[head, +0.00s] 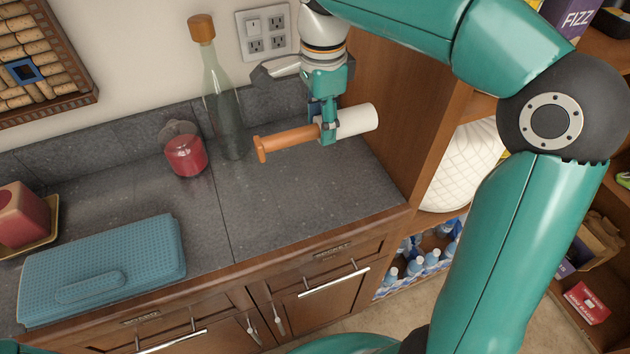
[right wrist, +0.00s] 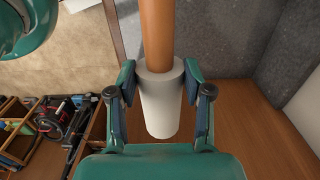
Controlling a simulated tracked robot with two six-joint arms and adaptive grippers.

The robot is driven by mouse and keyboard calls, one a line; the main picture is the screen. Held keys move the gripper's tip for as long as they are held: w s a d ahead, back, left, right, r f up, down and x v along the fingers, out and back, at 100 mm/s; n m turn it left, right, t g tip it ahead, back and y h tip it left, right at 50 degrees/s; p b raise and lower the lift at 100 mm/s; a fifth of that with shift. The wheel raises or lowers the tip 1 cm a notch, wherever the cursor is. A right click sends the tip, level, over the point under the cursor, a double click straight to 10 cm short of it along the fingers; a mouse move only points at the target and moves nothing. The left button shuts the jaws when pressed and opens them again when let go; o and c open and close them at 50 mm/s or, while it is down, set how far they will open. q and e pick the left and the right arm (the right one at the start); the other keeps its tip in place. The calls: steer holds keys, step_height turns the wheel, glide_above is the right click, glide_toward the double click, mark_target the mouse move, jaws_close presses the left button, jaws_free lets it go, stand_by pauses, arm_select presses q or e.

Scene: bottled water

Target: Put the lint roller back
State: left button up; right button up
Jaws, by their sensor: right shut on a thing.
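The lint roller has an orange-brown handle (head: 286,139) and a white roll (head: 357,121). It lies about level above the right part of the dark stone counter (head: 290,200), handle to the left in the head view. My right gripper (head: 328,132) is shut on the lint roller near where handle and roll meet. In the right wrist view my right gripper (right wrist: 160,88) has a finger on each side of the white roll (right wrist: 160,105), and the handle (right wrist: 157,35) runs to the top edge. I cannot tell whether the roller touches the counter. My left gripper is not in view.
A tall corked bottle (head: 220,100) and a red jar (head: 185,155) stand left of the roller. A blue textured case (head: 105,265) lies at the front left. A wooden cabinet side (head: 400,100) bounds the counter on the right. The counter's middle is clear.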

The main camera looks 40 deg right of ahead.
step_height(320, 180, down, 17)
steer(key=shift+f, duration=0.1)
stand_by(0.3)
steer(key=o, duration=1.1)
step_height(320, 180, up, 12)
steer(key=shift+r, duration=0.1)
stand_by(0.5)
